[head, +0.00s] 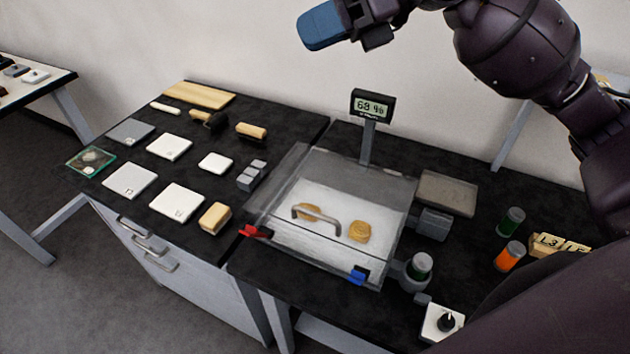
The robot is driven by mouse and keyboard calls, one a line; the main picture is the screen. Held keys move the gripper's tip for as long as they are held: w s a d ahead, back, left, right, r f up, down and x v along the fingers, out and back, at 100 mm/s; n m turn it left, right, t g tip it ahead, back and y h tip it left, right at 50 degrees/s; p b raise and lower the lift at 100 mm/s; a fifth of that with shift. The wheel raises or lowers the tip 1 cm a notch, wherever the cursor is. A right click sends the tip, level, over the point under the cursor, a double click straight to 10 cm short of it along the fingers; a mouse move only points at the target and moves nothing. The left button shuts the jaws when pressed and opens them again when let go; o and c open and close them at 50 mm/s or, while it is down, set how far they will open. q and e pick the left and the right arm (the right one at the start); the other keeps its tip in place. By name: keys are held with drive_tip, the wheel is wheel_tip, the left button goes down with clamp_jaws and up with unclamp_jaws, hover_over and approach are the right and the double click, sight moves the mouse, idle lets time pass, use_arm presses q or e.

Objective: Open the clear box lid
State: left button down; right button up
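The clear box (310,256) stands on the black bench right of centre. Its clear lid (345,180) appears to lie down over the top. A grey bar handle (331,219) shows near the lid's front. Two gold-brown pieces (359,232) lie on the white floor inside. A red clip (256,232) is at the front left corner and a blue clip (358,275) at the front right. My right gripper (345,30) is high above and behind the box, apart from it. Its blue finger part shows, but its opening is unclear. My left gripper is out of view.
A display (372,106) on a post stands behind the box. White tiles (177,201) and brushes (251,131) lie left. My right arm covers the right side.

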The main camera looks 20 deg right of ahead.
drive_tip(key=a+f+n+g+h, duration=0.1)
drive_tip(key=a+f+g+h, duration=0.1)
drive_tip(key=a, duration=0.3)
drive_tip(key=m+g+h+p, duration=0.2)
drive_tip(key=g+h, duration=0.1)
drive_tip(key=h, duration=0.7)
hover_over(314, 206)
drive_tip(key=s, duration=0.3)
wheel_tip(314, 206, down, 15)
drive_tip(key=f, duration=0.3)
drive_tip(key=a+f+p, duration=0.1)
drive_tip(key=f, duration=0.5)
drive_tip(key=shift+s+a+f, duration=0.15)
drive_tip(key=shift+s+a, duration=0.05)
drive_tip(key=shift+s, duration=0.2)
drive_tip(key=shift+a+f, duration=0.1)
drive_tip(key=shift+f, duration=0.5)
drive_tip(key=shift+c, duration=0.3)
clamp_jaws()
